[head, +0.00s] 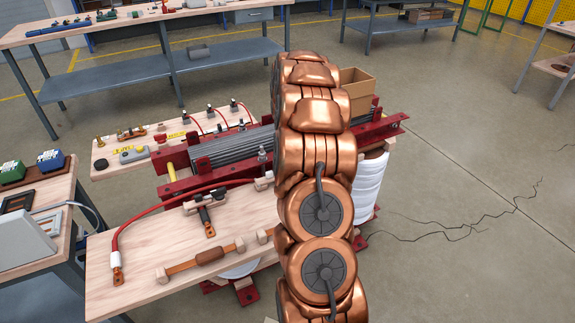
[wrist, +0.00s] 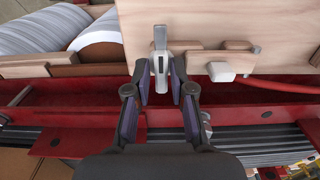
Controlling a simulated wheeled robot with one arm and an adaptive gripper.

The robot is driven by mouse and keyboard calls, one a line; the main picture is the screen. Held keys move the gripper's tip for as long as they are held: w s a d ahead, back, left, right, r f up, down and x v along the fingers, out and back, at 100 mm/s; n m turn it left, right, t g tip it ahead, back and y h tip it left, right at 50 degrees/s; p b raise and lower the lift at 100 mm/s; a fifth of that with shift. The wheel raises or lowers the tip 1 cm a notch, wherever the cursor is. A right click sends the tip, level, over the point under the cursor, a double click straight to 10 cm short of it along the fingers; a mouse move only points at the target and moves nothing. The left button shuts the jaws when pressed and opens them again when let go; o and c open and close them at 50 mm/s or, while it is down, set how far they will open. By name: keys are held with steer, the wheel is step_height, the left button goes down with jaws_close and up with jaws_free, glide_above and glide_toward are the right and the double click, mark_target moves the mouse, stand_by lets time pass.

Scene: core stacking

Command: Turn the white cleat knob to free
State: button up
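In the wrist view, a pale piece with a white body and a grey upright tab (wrist: 160,62) stands at the edge of a wooden board, on a wooden strip. My gripper (wrist: 160,88) has its two fingers on either side of the white body, with narrow gaps showing, so it looks open around it. To its right, a white knob (wrist: 221,72) sits on a wooden cleat block. What looks like the same knob shows in the head view (head: 264,182), left of my arm. My gripper is hidden behind my arm in the head view.
A red beam (wrist: 80,108) runs beneath my fingers. A red cable (head: 150,211) crosses the wooden board (head: 140,245). White and brown coils (wrist: 95,40) lie to the left in the wrist view. A cardboard box (head: 357,90) stands behind my arm.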

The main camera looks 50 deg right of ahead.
steer(key=shift+o, duration=1)
step_height(320, 180, up, 12)
stand_by(0.6)
